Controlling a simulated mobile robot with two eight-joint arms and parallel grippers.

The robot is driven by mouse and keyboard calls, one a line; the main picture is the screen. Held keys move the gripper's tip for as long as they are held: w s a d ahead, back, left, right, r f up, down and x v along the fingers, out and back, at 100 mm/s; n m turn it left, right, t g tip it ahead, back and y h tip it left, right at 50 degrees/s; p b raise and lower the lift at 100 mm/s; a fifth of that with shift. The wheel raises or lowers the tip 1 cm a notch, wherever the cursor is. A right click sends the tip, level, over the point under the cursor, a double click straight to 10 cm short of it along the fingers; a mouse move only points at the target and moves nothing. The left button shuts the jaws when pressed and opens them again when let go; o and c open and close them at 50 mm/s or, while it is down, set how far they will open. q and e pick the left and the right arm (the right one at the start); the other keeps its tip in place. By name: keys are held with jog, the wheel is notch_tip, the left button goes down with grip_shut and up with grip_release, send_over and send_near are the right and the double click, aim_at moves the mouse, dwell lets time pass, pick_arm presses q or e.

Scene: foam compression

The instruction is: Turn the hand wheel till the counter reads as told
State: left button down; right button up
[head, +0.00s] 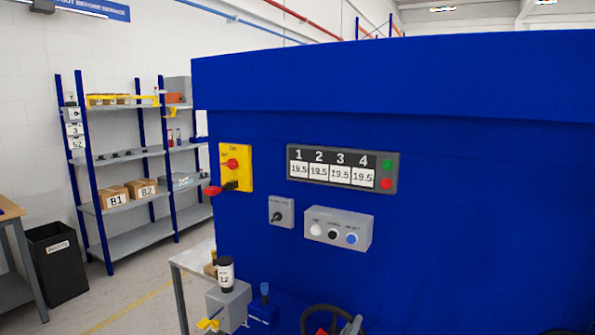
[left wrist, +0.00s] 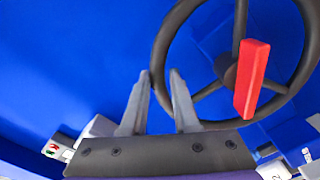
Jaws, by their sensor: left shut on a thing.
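The dark hand wheel (head: 311,317) shows at the bottom edge of the head view, its lower part cut off. In the left wrist view the wheel (left wrist: 304,62) has spokes, a hub and a red bar (left wrist: 250,82) across the hub. My left gripper (left wrist: 161,76) has its two grey fingers on either side of the wheel's left rim, shut on it. In the head view the gripper (head: 351,326) is partly seen at the wheel. The counter panel (head: 342,168) has windows numbered 1 to 4, each seeming to read 19.5; the digits are small. My right gripper is not seen.
The blue machine front (head: 450,220) fills the right side. It carries a yellow switch plate (head: 236,167), a small knob box (head: 281,212) and a grey button box (head: 339,229). A grey unit with a bottle (head: 226,274) stands left of the wheel. Shelves (head: 130,155) stand farther back.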

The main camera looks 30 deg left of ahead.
aim_at(339, 312)
pick_arm(q)
jog(key=shift+d+r, duration=0.15)
jog(key=shift+d, duration=0.05)
jog(key=shift+a+r+n+b, duration=0.35)
jog(key=shift+a+n+b, duration=0.3)
jog(key=shift+n+b, duration=0.35)
jog(key=shift+w+a+r+n+b, duration=0.1)
jog(key=shift+a+r+n+b, duration=0.25)
jog(key=shift+n, duration=0.15)
jog(key=shift+a, duration=0.1)
jog(key=shift+a+n+b, duration=0.7)
jog(key=shift+n+b, duration=0.3)
jog(key=shift+b, duration=0.05)
jog(key=shift+a+r+n, duration=0.3)
jog(key=shift+a+n, duration=0.05)
jog(key=shift+n, duration=0.15)
